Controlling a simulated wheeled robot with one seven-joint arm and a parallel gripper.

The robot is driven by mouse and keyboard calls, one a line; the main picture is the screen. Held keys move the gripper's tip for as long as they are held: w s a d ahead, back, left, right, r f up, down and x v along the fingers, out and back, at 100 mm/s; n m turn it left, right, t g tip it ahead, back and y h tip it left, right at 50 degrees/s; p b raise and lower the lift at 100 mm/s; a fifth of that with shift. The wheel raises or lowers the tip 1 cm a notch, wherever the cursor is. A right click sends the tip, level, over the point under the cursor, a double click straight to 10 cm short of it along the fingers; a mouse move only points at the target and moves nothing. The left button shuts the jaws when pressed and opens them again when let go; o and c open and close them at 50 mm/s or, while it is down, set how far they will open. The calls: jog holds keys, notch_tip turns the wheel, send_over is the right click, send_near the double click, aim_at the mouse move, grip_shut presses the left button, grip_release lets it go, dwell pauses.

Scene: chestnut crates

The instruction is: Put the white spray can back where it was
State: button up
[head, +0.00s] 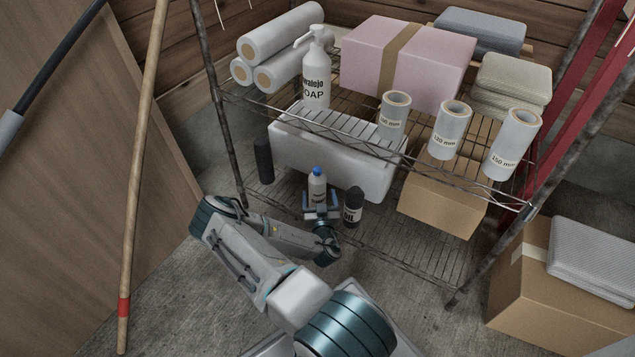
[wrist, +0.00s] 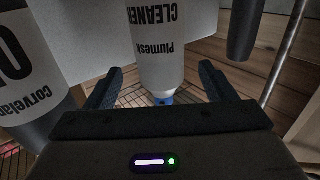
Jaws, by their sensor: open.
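The white spray can (head: 317,190), with a blue cap, stands upright at the lower shelf level of the wire rack in the head view. In the wrist view the white can (wrist: 156,45) shows upside down, with the words CLEANER and Plumesk on it. My gripper (head: 321,208) is in front of it in the head view. In the wrist view my gripper (wrist: 161,80) is open, with one finger on each side of the can and gaps between. The can's base is hidden in both views.
A dark can labelled OIL (head: 353,206) stands close on the right; it also fills the left of the wrist view (wrist: 28,60). A dark bottle (head: 263,160) stands to the left. A white box (head: 335,160) is behind. The upper wire shelf (head: 350,140) hangs above.

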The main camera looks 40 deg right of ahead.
jog(key=a+r+m+g, duration=0.2)
jog(key=g, duration=0.1)
jog(key=a+r+m+g+h+p, duration=0.1)
jog(key=m+g, duration=0.1)
jog(key=shift+w+a, duration=0.25)
jog(key=shift+w, duration=0.05)
jog(key=a+r+n+g+y, duration=0.2)
jog(key=a+r+g+y, duration=0.45)
jog(key=a+r, duration=0.9)
jog(key=s+a+r+n+y, duration=0.4)
jog(key=s+a+r, duration=0.4)
jog(key=a+r, duration=0.15)
jog(key=s+a+r+n+g, duration=0.1)
jog(key=s+r+n, duration=0.3)
jog(key=s+r, duration=0.4)
jog(key=s+g, duration=0.1)
jog(key=s, duration=0.5)
jog(key=shift+a+n, duration=0.3)
jog(key=shift+a, duration=0.05)
jog(key=shift+r+g, duration=0.15)
jog(key=shift+g, duration=0.1)
